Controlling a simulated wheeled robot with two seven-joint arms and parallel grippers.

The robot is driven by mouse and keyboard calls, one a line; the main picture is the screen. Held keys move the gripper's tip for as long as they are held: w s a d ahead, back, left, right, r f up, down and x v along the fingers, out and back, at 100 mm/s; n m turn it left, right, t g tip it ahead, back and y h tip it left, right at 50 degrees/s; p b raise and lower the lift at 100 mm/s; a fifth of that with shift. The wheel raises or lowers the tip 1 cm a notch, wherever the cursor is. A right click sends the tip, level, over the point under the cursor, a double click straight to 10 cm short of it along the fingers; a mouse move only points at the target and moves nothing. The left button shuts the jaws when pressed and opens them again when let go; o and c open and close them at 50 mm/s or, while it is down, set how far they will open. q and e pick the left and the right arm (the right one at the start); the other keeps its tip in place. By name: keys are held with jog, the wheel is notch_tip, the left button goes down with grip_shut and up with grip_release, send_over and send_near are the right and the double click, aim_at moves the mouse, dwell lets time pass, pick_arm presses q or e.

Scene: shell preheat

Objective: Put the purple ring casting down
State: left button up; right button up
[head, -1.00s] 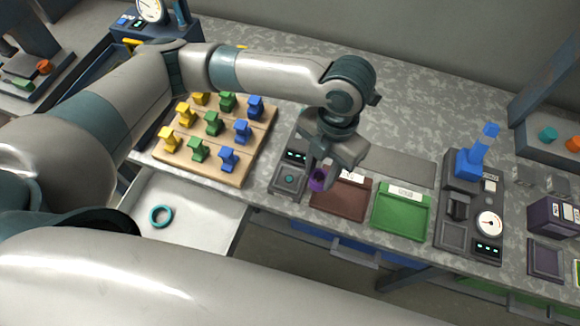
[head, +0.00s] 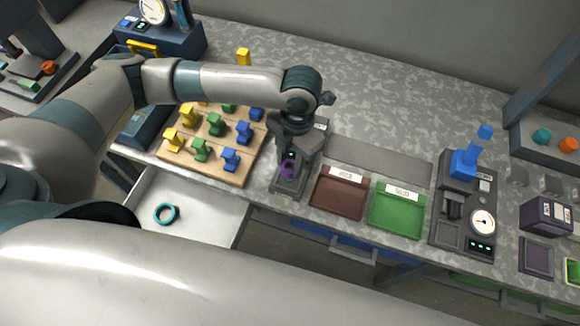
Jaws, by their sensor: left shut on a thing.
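The purple ring casting (head: 287,168) is in my left gripper (head: 290,165), which is shut on it. The gripper points down over the dark device (head: 289,187) with a small display, between the wooden board and the brown tray. Fingers hide part of the ring, and I cannot tell whether it touches the device. My right gripper is not in view.
The wooden board (head: 170,152) with yellow, green and blue pieces lies left. A brown tray (head: 338,192) and a green tray (head: 397,210) lie right. A teal ring (head: 166,213) lies in the open white drawer (head: 205,215). A gauge device (head: 465,205) stands further right.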

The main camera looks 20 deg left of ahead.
pick_arm(q)
notch_tip(320, 180, down, 3)
jog(key=shift+r+p, duration=0.1)
jog(key=shift+p, duration=0.6)
jog(key=shift+f, duration=0.4)
jog(key=shift+f, duration=0.15)
jog(key=o, duration=1.1)
